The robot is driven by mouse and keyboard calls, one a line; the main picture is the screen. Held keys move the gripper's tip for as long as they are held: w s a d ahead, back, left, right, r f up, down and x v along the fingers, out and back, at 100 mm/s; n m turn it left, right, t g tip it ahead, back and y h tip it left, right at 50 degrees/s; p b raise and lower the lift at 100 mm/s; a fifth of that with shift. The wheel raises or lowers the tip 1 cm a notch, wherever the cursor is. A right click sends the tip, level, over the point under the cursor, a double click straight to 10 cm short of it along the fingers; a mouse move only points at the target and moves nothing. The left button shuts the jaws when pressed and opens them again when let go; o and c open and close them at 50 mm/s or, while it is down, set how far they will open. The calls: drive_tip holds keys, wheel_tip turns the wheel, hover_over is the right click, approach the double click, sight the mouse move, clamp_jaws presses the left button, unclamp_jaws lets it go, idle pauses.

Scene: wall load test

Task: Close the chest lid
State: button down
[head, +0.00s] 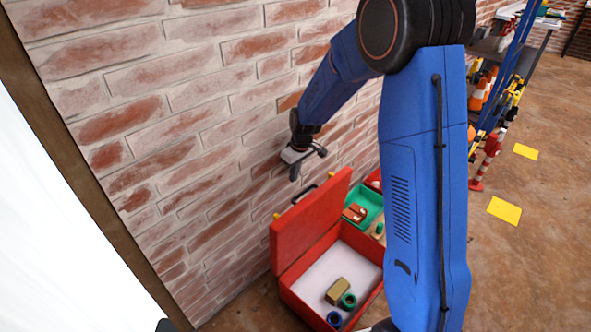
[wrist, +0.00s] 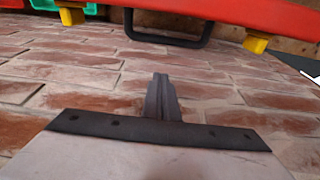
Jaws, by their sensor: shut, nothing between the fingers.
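The red chest (head: 302,310) stands on the floor by the brick wall with its lid (head: 312,222) raised steeply. Inside it are an olive block (head: 338,291), a green ring (head: 348,300) and a blue ring (head: 334,319). My gripper (head: 294,174) is shut and empty, above the lid and close to the wall, apart from the lid. In the wrist view my gripper's fingers (wrist: 162,96) are together in front of the bricks. The lid's red edge (wrist: 230,12), black handle (wrist: 165,40) and yellow latches (wrist: 257,43) show at the top.
The brick wall (head: 190,120) runs along the left, behind the chest. A green bin (head: 368,199) with small items stands just beyond the chest. A rack with cones (head: 480,92) is at the far right. Open floor (head: 535,270) lies to the right.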

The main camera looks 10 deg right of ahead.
drive_tip(key=shift+s+d+f, duration=0.45)
drive_tip(key=shift+s+f, duration=0.25)
drive_tip(key=shift+f, duration=0.15)
drive_tip(key=shift+s+d+f, duration=0.4)
drive_tip(key=shift+s+f, duration=0.25)
drive_tip(key=shift+f, duration=0.2)
